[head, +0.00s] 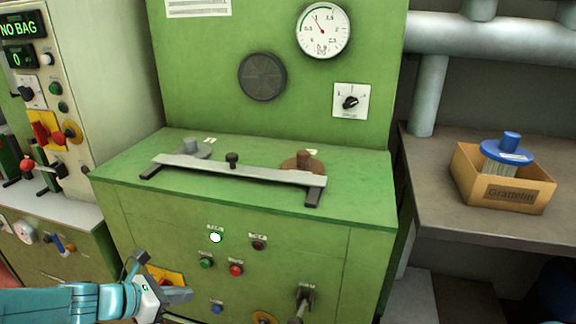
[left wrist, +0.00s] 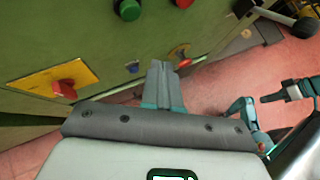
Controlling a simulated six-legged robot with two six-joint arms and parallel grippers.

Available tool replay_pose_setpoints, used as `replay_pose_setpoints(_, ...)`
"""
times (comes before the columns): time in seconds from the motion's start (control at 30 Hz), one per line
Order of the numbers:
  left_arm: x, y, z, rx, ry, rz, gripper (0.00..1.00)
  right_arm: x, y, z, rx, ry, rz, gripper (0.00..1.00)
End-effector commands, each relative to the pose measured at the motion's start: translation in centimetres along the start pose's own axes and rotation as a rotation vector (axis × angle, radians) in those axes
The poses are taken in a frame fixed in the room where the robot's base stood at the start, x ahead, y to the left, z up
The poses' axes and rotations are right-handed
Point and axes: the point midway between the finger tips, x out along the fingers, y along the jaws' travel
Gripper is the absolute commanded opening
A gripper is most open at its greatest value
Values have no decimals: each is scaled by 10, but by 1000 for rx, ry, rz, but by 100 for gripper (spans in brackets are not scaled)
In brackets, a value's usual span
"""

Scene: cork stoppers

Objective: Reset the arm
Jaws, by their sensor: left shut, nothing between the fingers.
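My left gripper (head: 186,294) is at the lower left of the head view, in front of the green machine's front panel (head: 330,250). In the left wrist view its fingers (left wrist: 162,72) are together, with nothing between them. They stand apart from the panel, below its buttons. A yellow plate (head: 165,276) with a red switch is partly behind the gripper in the head view; the red switch (left wrist: 64,89) shows at left in the wrist view.
A black-knobbed lever (head: 303,297) juts from the panel at lower right. Green (head: 207,263) and red (head: 236,269) buttons sit above the gripper. A cardboard box (head: 512,193) with a blue-topped part stands on the right bench. Pink floor (left wrist: 215,90) is open below.

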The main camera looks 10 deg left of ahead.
Motion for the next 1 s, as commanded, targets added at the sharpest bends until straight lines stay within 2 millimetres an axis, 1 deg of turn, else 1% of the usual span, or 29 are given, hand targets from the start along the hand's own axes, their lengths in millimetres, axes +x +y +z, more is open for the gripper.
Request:
replay_pose_setpoints(0.03,9,-8,3,8,-1,-29,0,0,0,-1,1,2,0,0)
replay_pose_setpoints(0.07,18,-15,2,8,3,-55,0,0,0,0,1,1,0,0)
replay_pose_setpoints(0.1,34,-28,-2,4,11,-101,0,0,0,0,1,1,0,0)
replay_pose_setpoints(0.17,58,-58,-14,-2,41,-195,0,0,0,0,0,1,0,0)
replay_pose_setpoints(0.2,74,-82,-28,9,77,-268,0,0,0,0,0,1,0,0)
replay_pose_setpoints(0.27,93,-121,-56,57,154,-377,0,0,0,0,0,1,0,0)
replay_pose_setpoints(0.3,102,-146,-78,117,211,-446,0,0,0,0,0,1,0,0)
replay_pose_setpoints(0.37,110,-180,-112,241,291,-546,0,0,0,0,0,1,0,0)
replay_pose_setpoints(0.4,112,-201,-134,340,336,-613,0,0,0,0,0,1,0,0)
replay_pose_setpoints(0.43,112,-215,-151,422,365,-662,0,0,0,0,0,1,0,0)
replay_pose_setpoints(0.47,112,-228,-167,511,388,-710,0,0,0,0,0,1,0,0)
replay_pose_setpoints(0.5,110,-243,-188,640,409,-773,0,0,0,0,0,1,0,0)
replay_pose_setpoints(0.57,105,-262,-216,855,417,-869,0,0,0,0,0,1,0,0)
replay_pose_setpoints(0.6,102,-272,-233,1011,403,-927,0,0,0,0,0,1,0,0)
replay_pose_setpoints(0.67,100,-281,-250,1231,361,-986,0,0,0,0,0,1,0,0)
replay_pose_setpoints(0.7,100,-284,-258,1374,321,-1011,0,0,0,0,0,1,0,0)
replay_pose_setpoints(0.77,102,-285,-264,1584,248,-1023,0,0,0,0,0,1,0,0)
replay_pose_setpoints(0.8,106,-282,-263,1727,197,-1007,0,0,0,0,0,1,0,0)
replay_pose_setpoints(0.87,115,-274,-256,1941,125,-955,0,0,0,0,0,1,0,0)
replay_pose_setpoints(0.9,123,-267,-249,2065,95,-911,0,0,0,0,0,1,0,0)
replay_pose_setpoints(0.93,126,-263,-248,2126,84,-900,0,0,0,0,0,1,0,0)
replay_pose_setpoints(0.97,113,-264,-232,2120,83,-905,0,-19,-7,0,1,0,0,0)
replay_pose_setpoints(1.0,105,-265,-221,2114,84,-908,0,-32,-11,1,0,0,0,0)
